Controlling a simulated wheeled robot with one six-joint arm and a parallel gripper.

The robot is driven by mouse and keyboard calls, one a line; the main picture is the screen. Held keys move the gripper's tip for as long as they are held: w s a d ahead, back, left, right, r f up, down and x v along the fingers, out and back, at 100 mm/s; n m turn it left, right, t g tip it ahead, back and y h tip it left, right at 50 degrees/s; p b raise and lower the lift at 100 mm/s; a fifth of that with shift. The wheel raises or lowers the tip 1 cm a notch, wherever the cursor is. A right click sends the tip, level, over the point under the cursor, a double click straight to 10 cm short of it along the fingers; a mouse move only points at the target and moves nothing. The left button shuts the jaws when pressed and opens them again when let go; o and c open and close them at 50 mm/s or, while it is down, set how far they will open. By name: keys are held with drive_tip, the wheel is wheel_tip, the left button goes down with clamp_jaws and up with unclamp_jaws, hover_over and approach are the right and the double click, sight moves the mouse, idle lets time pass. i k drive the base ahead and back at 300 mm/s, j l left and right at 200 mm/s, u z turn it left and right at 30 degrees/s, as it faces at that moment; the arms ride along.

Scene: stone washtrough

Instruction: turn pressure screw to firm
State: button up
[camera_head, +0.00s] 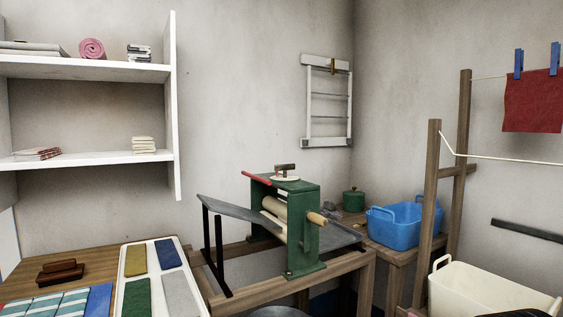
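A green wringer (303,228) stands on a wooden stand in the middle of the head view. Its pressure screw (285,171) is on top, a dark upright stem with a brown bar handle, above a pale round dial plate (285,179). The dial's marks are too small to read. Pale rollers (275,211) show between the green side frames, and a wooden crank grip (317,218) sticks out at the right side. A red bar (256,178) lies along the top left. My gripper is not in view.
A grey sloping board (240,209) reaches left from the wringer. A white tray with coloured cloths (122,290) lies on the left table. A blue tub (393,228), a green pot (354,200) and a cream tub (470,290) stand to the right. A wooden rack (431,190) rises there.

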sight(284, 167)
drive_tip(key=i+u, duration=0.2)
drive_tip(key=i, duration=0.25)
drive_tip(key=i+l+u, duration=0.2)
drive_tip(key=i, duration=0.2)
